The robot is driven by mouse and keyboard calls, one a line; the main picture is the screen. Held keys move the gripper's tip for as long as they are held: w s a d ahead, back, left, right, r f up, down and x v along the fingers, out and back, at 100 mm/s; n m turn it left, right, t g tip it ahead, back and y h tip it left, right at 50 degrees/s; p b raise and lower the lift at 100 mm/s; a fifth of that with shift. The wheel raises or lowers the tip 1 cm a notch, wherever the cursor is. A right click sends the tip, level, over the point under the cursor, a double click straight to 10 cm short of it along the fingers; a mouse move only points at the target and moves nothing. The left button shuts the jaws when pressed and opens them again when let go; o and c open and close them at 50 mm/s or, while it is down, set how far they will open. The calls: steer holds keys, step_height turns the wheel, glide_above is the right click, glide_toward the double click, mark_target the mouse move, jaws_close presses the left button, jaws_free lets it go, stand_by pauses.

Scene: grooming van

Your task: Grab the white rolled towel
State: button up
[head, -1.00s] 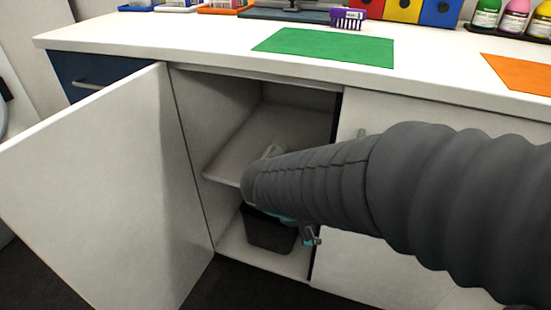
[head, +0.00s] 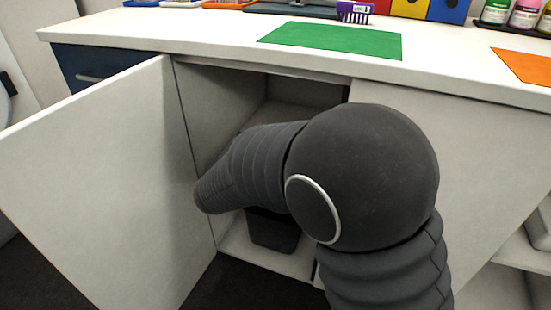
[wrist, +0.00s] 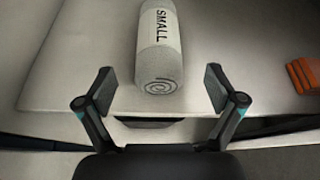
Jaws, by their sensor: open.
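The white rolled towel (wrist: 160,55) lies on a pale shelf in the wrist view, its spiral end facing me and a band marked "SMALL" around it. My gripper (wrist: 162,85) is open, with one finger to each side of the towel's near end and gaps on both sides. I cannot tell how far the fingertips are from it in depth. In the head view my arm hides the towel and the gripper inside the open cabinet (head: 225,95).
The cabinet door (head: 100,180) stands open at left. A dark bin (head: 272,232) sits in the cabinet's lower compartment. Orange-brown folded items (wrist: 305,73) lie right of the towel. The shelf's front edge (wrist: 60,108) runs under my fingers. A green mat (head: 335,41) lies on the counter above.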

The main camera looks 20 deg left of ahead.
steer(key=shift+b+x, duration=0.3)
steer(key=shift+x, duration=3.35)
steer(key=c, duration=1.3)
